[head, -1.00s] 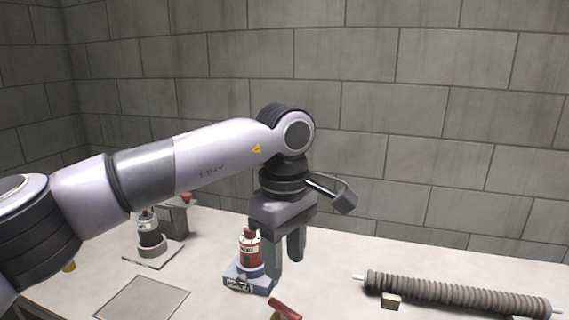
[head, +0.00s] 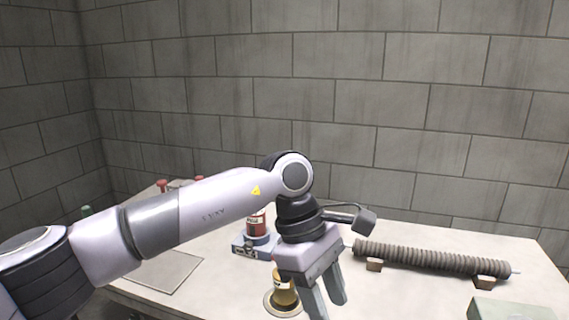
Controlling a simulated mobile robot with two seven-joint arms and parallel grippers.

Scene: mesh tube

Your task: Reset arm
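My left arm comes in from the left, and its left gripper (head: 328,303) points down over the table. Its two fingers stand apart with nothing seen between them; the tips are near the bottom edge of the view. A yellow bottle (head: 284,290) on a round base stands just left of the fingers. A red bottle (head: 256,224) on a blue-grey labelled base (head: 243,248) stands behind it, partly hidden by my arm. My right gripper is out of view.
A ribbed mesh tube (head: 430,258) lies across small blocks (head: 374,265) at the right. A green box (head: 512,310) is at the lower right. A flat grey plate (head: 168,271) lies at the left. Red-topped items (head: 162,185) are partly hidden behind my arm. A block wall (head: 380,110) closes the back.

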